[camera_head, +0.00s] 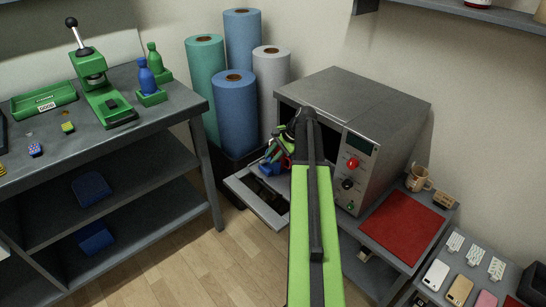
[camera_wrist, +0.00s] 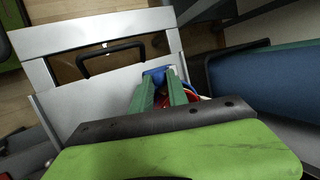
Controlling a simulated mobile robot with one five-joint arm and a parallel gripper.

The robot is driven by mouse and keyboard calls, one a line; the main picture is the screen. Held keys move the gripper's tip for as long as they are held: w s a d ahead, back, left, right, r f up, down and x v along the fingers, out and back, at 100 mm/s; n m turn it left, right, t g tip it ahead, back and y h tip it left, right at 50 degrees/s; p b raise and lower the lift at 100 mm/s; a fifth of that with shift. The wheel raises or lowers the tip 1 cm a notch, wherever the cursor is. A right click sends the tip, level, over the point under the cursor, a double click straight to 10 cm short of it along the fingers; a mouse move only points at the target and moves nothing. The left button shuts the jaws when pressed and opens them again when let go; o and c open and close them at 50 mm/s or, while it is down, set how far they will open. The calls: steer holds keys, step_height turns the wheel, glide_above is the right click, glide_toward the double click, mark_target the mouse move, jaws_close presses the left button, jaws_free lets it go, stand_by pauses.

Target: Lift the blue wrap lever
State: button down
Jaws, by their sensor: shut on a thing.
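The blue wrap lever (camera_wrist: 156,74) shows as a small blue piece between and just beyond my fingertips in the wrist view. My gripper (camera_wrist: 160,86) has its two green fingers shut on it. Part of a red, rounded thing (camera_wrist: 191,92) shows just right of the fingers. In the head view, my gripper (camera_head: 273,156) is at the front of the oven (camera_head: 385,110), over its lowered door (camera_head: 262,208). Blue (camera_head: 267,169) and red (camera_head: 285,163) parts show beside it there. My arm hides much of the oven opening, and the rest of the wrap is hidden.
A black door handle (camera_wrist: 108,56) lies close to my gripper. Rolls of wrap (camera_head: 237,110) stand left of the oven. A red mat (camera_head: 402,228) and a mug (camera_head: 418,178) are to its right. A workbench (camera_head: 160,130) with a green press (camera_head: 100,95) stands at left, with open floor between.

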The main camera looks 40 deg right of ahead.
steer(key=shift+d, duration=0.15)
steer(key=c, duration=1.3)
jaws_free()
steer(key=shift+s+r, duration=0.1)
steer(key=p+v, duration=1.5)
steer(key=v, duration=0.2)
steer(key=shift+s+r, duration=0.1)
